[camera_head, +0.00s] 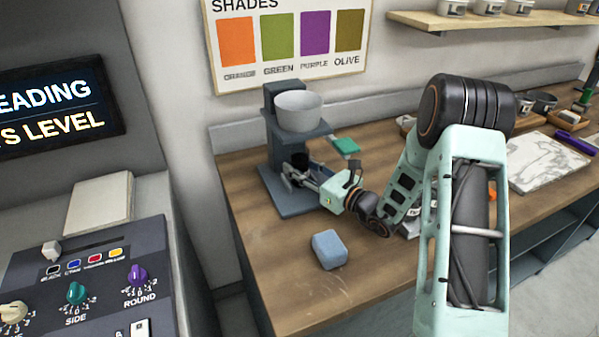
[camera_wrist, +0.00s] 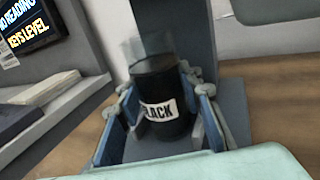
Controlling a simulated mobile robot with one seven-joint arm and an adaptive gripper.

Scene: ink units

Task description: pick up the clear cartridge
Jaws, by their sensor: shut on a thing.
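A clear-walled cartridge (camera_wrist: 158,82) with dark contents stands between my fingers in the wrist view. Its top rim is see-through, and its white label reads "LACK", the first letter being hidden. In the head view the cartridge (camera_head: 300,160) shows as a small dark cylinder at the grey stand (camera_head: 290,207), below the pale bowl (camera_head: 298,111). My gripper (camera_head: 292,174) is shut on it, with one blue-padded finger on each side in the wrist view (camera_wrist: 165,118). The cartridge looks upright. Whether its underside touches the stand's base is hidden.
A blue-grey block (camera_head: 329,250) lies on the wooden counter (camera_head: 262,262) in front of the stand. A marbled white slab (camera_head: 550,160) is far right. A control panel (camera_head: 90,280) stands left, across a gap.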

